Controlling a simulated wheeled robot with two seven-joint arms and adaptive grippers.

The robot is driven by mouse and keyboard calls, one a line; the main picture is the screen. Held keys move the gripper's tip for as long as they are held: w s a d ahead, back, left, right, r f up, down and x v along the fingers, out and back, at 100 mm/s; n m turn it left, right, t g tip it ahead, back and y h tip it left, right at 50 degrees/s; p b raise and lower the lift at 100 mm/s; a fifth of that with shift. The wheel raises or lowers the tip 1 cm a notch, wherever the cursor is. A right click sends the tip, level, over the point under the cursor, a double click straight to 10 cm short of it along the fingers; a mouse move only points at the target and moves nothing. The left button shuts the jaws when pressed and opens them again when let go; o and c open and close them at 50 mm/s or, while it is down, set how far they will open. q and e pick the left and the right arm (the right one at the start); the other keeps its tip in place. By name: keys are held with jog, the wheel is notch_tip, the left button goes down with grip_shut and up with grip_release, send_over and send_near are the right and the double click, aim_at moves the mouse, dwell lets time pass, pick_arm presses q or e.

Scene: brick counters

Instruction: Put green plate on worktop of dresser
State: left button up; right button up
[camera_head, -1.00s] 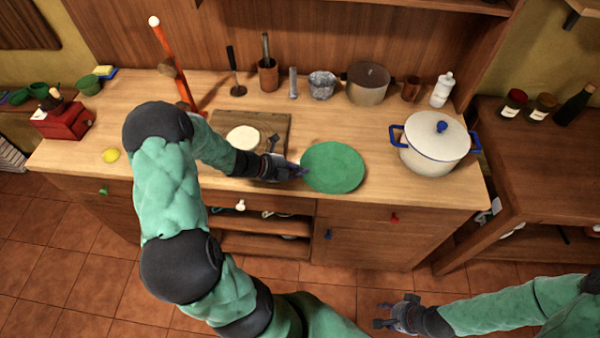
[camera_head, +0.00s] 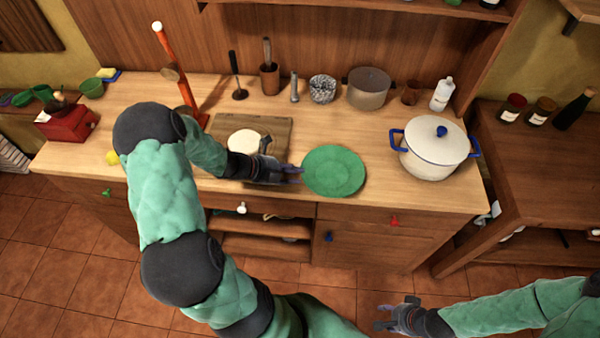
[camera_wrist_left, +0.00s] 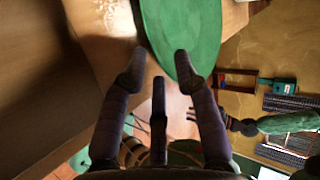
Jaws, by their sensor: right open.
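The green plate (camera_head: 336,171) lies on the wooden worktop (camera_head: 400,190) near its front edge, right of a cutting board. My left gripper (camera_head: 297,174) is at the plate's left rim, with its fingers spread and pointing at it. In the left wrist view the plate (camera_wrist_left: 180,35) shows just beyond the fingertips (camera_wrist_left: 158,75), and nothing is clearly gripped. Whether a finger touches the rim, I cannot tell. My right gripper (camera_head: 381,316) is open and empty, low over the floor in front of the dresser.
The cutting board (camera_head: 278,130) with a round pale item (camera_head: 244,141) is partly behind my left arm. A white pot (camera_head: 435,150) with blue handles stands right of the plate. A grey pot (camera_head: 367,88) and utensils line the back. Clear worktop lies behind the plate.

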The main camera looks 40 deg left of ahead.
pick_arm(q)
jog(key=p+v, duration=0.2)
jog(key=v, duration=0.6)
jog(key=shift+s+a+r, duration=0.15)
jog(key=shift+s+r, duration=0.1)
jog(key=shift+s, duration=0.05)
